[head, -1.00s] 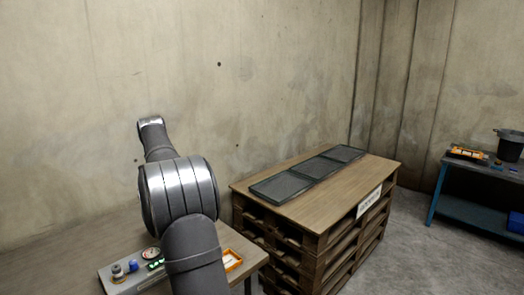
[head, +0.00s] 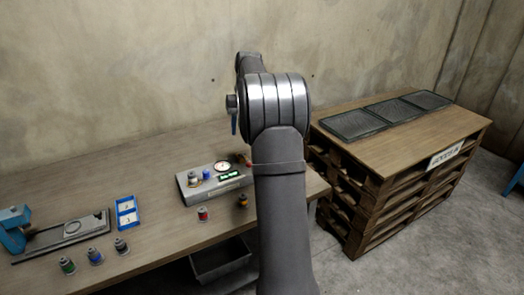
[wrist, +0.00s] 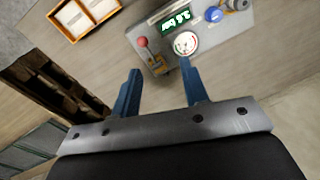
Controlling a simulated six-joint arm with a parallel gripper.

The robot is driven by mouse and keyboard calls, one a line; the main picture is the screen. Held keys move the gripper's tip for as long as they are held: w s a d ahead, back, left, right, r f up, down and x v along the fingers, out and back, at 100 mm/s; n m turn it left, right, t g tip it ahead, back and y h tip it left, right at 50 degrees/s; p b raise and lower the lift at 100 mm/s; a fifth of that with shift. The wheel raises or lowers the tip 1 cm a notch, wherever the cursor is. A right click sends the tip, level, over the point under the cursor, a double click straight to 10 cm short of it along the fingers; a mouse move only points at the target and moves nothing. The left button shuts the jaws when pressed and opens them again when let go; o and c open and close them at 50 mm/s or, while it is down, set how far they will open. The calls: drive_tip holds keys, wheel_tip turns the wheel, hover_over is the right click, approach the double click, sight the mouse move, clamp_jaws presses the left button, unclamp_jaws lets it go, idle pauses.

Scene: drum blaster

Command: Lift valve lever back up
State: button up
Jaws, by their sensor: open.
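The control box (wrist: 210,35) shows in the wrist view at top centre, with a lever with a red ball knob (wrist: 143,42) at its left end. Beside the lever are a round gauge (wrist: 185,43) and a green display (wrist: 174,22). My gripper (wrist: 158,65) is open and empty. Its blue fingers point toward the lever and gauge, apart from the lever as far as I can tell.
Small canisters (head: 95,256) and a blue card holder (head: 127,212) stand on the wooden table (head: 150,165). An orange-rimmed tray (wrist: 85,15) lies beside the box. A pallet stack (head: 375,200) with dark panels is at right. A dark bin (head: 220,262) is below the table.

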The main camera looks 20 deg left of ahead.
drive_tip(key=s+d+f+m+g+y, duration=0.4)
drive_tip(key=s+f+m+y, duration=0.4)
drive_tip(key=f+m+y, duration=0.3)
drive_tip(key=d+f+m+t+y, duration=0.1)
drive_tip(key=d+f+m+t, duration=0.1)
drive_tip(key=d+m+t, duration=0.2)
drive_tip(key=d+f+m+t+y, duration=0.1)
drive_tip(key=d+m+t, duration=0.3)
drive_tip(key=m, duration=0.5)
drive_tip(key=w+d+f+m+t+y, duration=0.1)
drive_tip(key=d+f+m+t, duration=0.2)
drive_tip(key=d+m+t, duration=0.1)
drive_tip(key=shift+f+m+t+y, duration=0.1)
drive_tip(key=shift+m+t+y, duration=0.2)
drive_tip(key=shift+m+t, duration=0.7)
drive_tip(key=shift+w+m, duration=0.15)
drive_tip(key=shift+m, duration=0.35)
drive_tip(key=x, duration=1.7)
drive_tip(key=shift+a+f, duration=0.2)
drive_tip(key=shift+f, duration=0.1)
clamp_jaws()
